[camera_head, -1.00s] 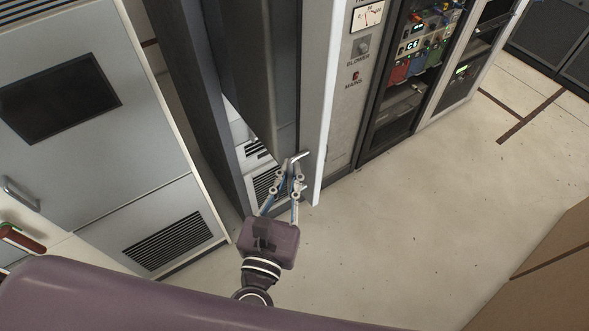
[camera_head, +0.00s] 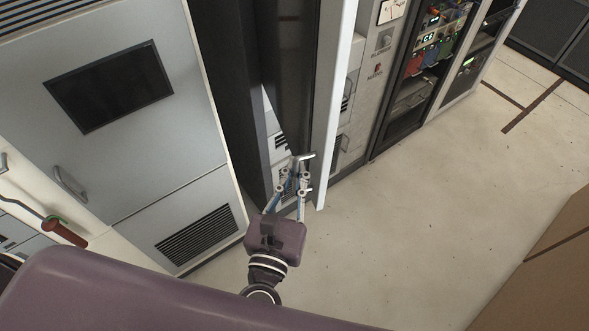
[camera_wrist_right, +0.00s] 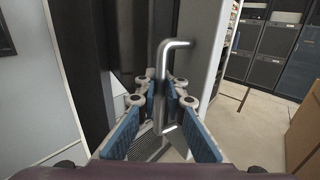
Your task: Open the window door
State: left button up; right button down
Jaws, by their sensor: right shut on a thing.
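The window door (camera_head: 327,120) is a tall panel with a dark pane and a pale edge. It stands ajar from the rack, with drawers and vents showing past it. Its metal bar handle (camera_head: 304,157) sits near the lower part of the door; it also shows in the right wrist view (camera_wrist_right: 164,62). My right gripper (camera_head: 299,178) is shut on the handle; in the right wrist view its blue-padded fingers (camera_wrist_right: 166,100) are on both sides of the bar. The left gripper is not in view.
A grey cabinet (camera_head: 185,190) with a dark screen and vent stands at the left. A red-handled lever (camera_head: 65,232) is at the lower left. Electronics racks (camera_head: 425,65) stand at the back right. The floor (camera_head: 420,190) on the right is clear, with a brown box (camera_head: 560,260) at the edge.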

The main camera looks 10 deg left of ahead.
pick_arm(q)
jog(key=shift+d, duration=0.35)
pick_arm(e)
jog(key=shift+d+f, duration=0.15)
jog(key=shift+f, duration=0.25)
jog(key=c, duration=2.4)
grip_release()
jog(key=o, duration=0.4)
jog(key=shift+s+r, duration=0.25)
jog(key=shift+r, duration=0.05)
jog(key=shift+c, duration=0.2)
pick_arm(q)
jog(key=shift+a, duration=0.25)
pick_arm(e)
jog(key=s, duration=1.2)
